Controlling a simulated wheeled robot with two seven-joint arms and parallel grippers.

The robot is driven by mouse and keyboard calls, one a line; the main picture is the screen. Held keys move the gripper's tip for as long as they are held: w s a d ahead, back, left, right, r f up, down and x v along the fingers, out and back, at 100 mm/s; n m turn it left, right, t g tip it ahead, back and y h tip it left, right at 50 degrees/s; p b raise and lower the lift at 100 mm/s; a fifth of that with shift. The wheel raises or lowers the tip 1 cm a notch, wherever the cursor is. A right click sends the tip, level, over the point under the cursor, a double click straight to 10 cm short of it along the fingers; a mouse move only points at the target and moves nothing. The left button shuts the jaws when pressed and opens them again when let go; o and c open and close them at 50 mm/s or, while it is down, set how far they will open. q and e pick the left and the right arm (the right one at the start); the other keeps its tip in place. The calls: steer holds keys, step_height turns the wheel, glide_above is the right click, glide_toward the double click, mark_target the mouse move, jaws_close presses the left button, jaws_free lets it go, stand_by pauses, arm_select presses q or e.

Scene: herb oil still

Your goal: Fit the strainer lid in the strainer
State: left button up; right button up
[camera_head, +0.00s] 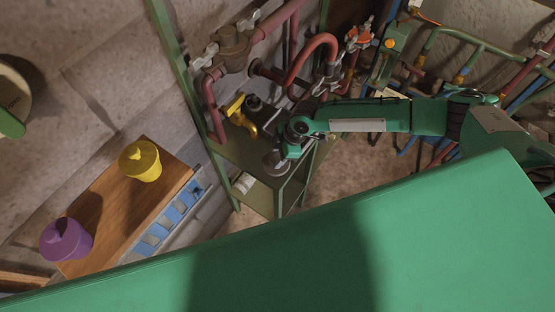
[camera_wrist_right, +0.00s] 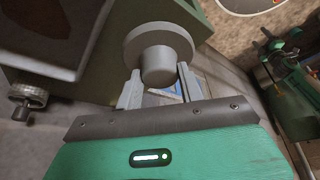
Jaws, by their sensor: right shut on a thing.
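The strainer lid seems to be the grey round disc with a short knob (camera_wrist_right: 158,50) in the right wrist view. My right gripper (camera_wrist_right: 160,88) is shut on its knob, with one finger at each side. In the head view my right gripper (camera_head: 285,153) hangs beside a green metal stand, with the grey disc (camera_head: 272,163) at its tip. I cannot tell whether the disc touches anything beneath it. I cannot make out the strainer for certain in either view. My left gripper is not in view.
A green stand (camera_head: 237,156) carries a yellow fitting (camera_head: 241,112), with red pipes and valves (camera_head: 230,42) behind. A wooden bench (camera_head: 128,200) at left holds a yellow pot (camera_head: 140,160) and a purple pot (camera_head: 66,240). A valve handle (camera_wrist_right: 28,98) shows at left in the wrist view.

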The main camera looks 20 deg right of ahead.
mark_target(278, 157)
step_height(278, 157, up, 8)
steer(key=shift+b, duration=0.6)
step_height(278, 157, up, 4)
steer(key=p, duration=0.4)
